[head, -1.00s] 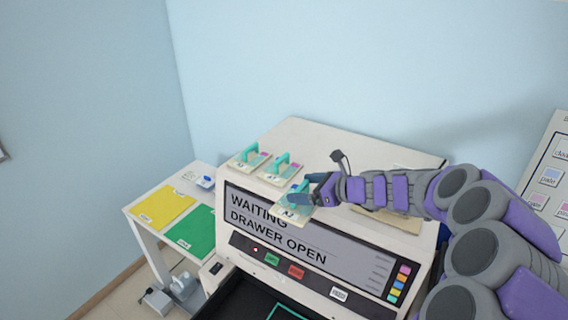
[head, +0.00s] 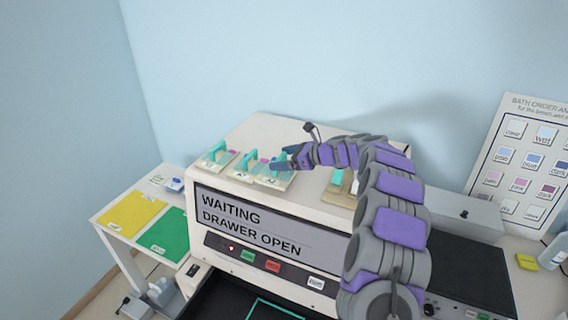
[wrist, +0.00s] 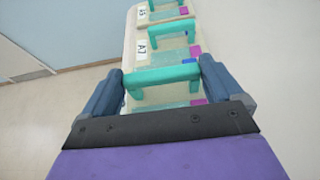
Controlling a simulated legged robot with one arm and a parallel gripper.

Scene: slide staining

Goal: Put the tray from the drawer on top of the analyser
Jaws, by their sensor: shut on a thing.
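My gripper (head: 282,164) is shut on the teal handle (wrist: 165,76) of a pale tray (head: 275,182), with one finger at each end of the handle in the wrist view. This tray is over the front part of the top of the white analyser (head: 262,128), right of two similar trays. I cannot tell whether it touches the top. The left tray (head: 208,160) and the middle tray (head: 243,168) stand on the analyser; the middle one has a label like "A7" in the wrist view (wrist: 154,43). The open black drawer (head: 215,300) shows a teal outline inside.
A tan piece with a teal handle (head: 338,192) lies on the analyser top, right of my gripper, partly behind my arm. A side table with yellow (head: 132,214) and green (head: 164,236) mats stands at left. The back of the analyser top is clear.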

